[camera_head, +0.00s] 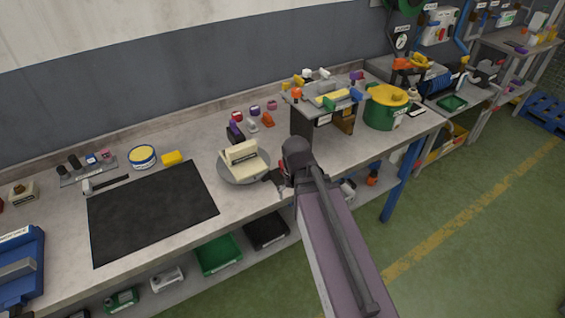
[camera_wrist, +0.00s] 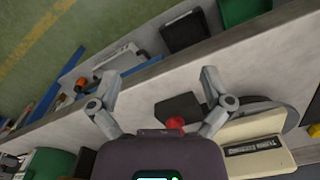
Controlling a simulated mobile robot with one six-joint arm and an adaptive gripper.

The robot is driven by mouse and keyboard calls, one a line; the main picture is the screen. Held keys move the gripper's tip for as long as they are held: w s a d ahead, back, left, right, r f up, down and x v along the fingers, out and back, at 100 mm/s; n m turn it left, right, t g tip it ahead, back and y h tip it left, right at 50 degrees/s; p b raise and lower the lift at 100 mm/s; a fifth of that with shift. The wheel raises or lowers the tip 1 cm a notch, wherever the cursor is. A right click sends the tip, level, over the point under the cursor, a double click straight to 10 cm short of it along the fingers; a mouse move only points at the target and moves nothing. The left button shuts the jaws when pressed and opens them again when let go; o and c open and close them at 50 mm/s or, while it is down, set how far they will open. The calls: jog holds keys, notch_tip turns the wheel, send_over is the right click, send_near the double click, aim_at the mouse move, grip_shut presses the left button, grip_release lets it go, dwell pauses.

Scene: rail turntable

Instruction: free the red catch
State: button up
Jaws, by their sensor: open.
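The turntable is a round grey disc (camera_head: 228,174) near the bench's front edge, with a cream labelled block (camera_head: 240,154) on it. Both show at the lower right of the wrist view, the disc (camera_wrist: 289,117) partly under the block (camera_wrist: 258,146). The red catch (camera_wrist: 176,122) shows in the wrist view as a small red knob at a dark block (camera_wrist: 180,108) beside the disc. My gripper (camera_wrist: 159,78) is open and empty, the knob lying nearer its right finger; contact cannot be told.
A black mat (camera_head: 150,210) lies left. Green (camera_head: 218,254) and black trays (camera_head: 266,230) sit on the shelf below the bench edge.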

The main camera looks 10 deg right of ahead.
jog(key=w+r+m+p, duration=1.2)
jog(key=w+r, duration=0.1)
jog(key=w, duration=0.1)
jog(key=shift+r+m, duration=0.2)
jog(key=shift+m, duration=0.1)
jog(key=shift+f, duration=0.2)
notch_tip(320, 180, down, 14)
jog(key=b, duration=1.3)
jog(key=shift+s+r, duration=0.1)
jog(key=shift+r, duration=0.15)
jog(key=c, duration=0.9)
